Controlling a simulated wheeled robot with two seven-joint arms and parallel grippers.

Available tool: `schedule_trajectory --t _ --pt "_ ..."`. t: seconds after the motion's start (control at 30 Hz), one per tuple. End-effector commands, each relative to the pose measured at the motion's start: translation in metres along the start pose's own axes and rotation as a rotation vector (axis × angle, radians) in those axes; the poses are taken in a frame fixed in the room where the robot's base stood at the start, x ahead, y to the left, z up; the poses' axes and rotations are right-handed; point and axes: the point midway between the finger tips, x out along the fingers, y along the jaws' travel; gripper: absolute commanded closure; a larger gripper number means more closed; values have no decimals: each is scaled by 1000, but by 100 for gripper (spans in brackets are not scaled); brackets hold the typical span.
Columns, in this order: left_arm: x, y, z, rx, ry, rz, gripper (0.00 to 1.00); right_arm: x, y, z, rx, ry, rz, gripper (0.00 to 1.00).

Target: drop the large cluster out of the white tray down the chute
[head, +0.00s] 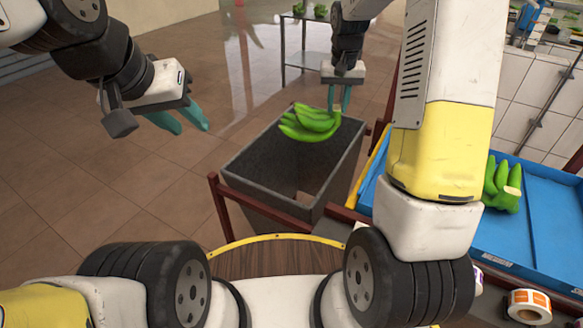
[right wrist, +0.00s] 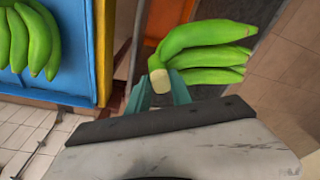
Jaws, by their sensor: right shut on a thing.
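A green banana cluster (head: 308,124) hangs from my right gripper (head: 338,100) over the open top of the grey chute (head: 258,158), near its far edge. In the right wrist view, the gripper's teal fingers (right wrist: 160,92) are shut on the cluster's pale cut crown, and the green fruit (right wrist: 210,48) points away to the right. My left gripper (head: 181,119) is empty, its teal fingers apart, left of the chute. No white tray can be made out.
A blue tray (head: 548,215) at the right holds another green cluster (head: 503,188), partly hidden by my right arm. Dark red frame bars (head: 222,208) run beside the chute. A label roll (head: 528,306) lies at the lower right. Tiled floor is free at the left.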

Motion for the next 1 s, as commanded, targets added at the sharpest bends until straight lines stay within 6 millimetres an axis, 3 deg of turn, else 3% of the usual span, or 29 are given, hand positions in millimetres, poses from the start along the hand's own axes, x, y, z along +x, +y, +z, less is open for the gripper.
schedule_trajectory --t 0.5,0.97,1.0 --pt "0 0 0 0 0 0 64 46 0 6 1 2 -1 100" --pt "0 0 0 0 0 0 64 54 0 7 1 4 -1 100" --pt "0 0 0 0 0 0 64 54 0 7 1 4 -1 70"
